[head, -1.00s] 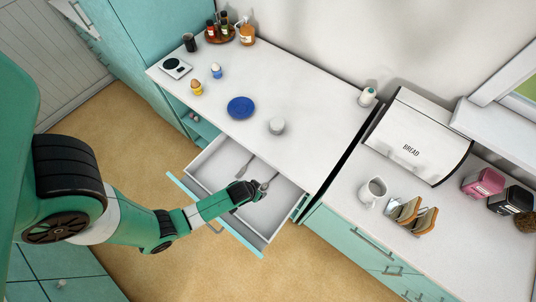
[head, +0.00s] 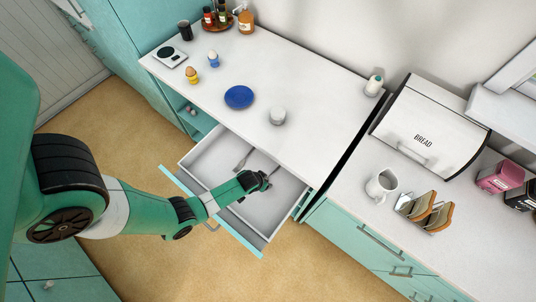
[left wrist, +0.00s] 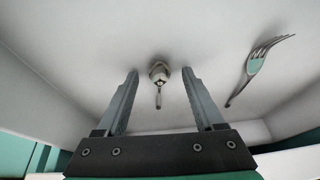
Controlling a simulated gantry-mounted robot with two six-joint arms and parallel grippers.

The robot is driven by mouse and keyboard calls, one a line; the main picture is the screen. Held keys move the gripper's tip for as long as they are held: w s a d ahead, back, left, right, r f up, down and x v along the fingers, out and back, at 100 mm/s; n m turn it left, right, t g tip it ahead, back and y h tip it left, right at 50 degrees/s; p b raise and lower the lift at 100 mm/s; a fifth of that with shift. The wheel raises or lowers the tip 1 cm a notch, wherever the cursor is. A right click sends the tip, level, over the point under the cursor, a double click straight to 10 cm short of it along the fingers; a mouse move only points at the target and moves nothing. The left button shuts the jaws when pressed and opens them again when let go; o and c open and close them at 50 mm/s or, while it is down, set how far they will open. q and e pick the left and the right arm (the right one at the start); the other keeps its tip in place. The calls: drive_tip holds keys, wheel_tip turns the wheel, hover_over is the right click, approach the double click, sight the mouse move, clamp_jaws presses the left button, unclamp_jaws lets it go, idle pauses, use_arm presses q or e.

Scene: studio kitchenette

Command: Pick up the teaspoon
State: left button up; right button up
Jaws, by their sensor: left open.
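The teaspoon (left wrist: 159,76) lies on the drawer floor, seen in the left wrist view with its bowl just beyond my fingertips and its handle pointing back between the fingers. In the head view only a small part of it (head: 275,170) shows beside my gripper. My left gripper (head: 265,182) is inside the open drawer, over the teaspoon. In the left wrist view its two fingers (left wrist: 159,78) are apart, one on each side of the teaspoon, with nothing gripped. My right gripper is not in view.
The open drawer (head: 212,146) has low walls around my gripper. A fork (left wrist: 256,68) lies to the right in the left wrist view. The counter above holds a blue plate (head: 238,97), a white cup (head: 277,116) and egg cups. A bread bin (head: 425,135) stands right.

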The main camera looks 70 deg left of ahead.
use_arm(q)
clamp_jaws()
drive_tip(key=shift+r, duration=0.15)
drive_tip(key=shift+s+a+r, duration=0.1)
drive_tip(key=shift+a+r, duration=0.05)
drive_tip(key=shift+r, duration=0.1)
wheel_tip(320, 180, up, 7)
drive_tip(key=p, duration=0.5)
drive_tip(key=s+a, duration=0.4)
drive_tip(key=a, duration=0.4)
drive_tip(key=s+a+b, duration=0.1)
drive_tip(key=s+a, duration=0.4)
drive_tip(key=a, duration=0.4)
drive_tip(key=shift+a+f, duration=0.25)
drive_tip(key=shift+f, duration=0.15)
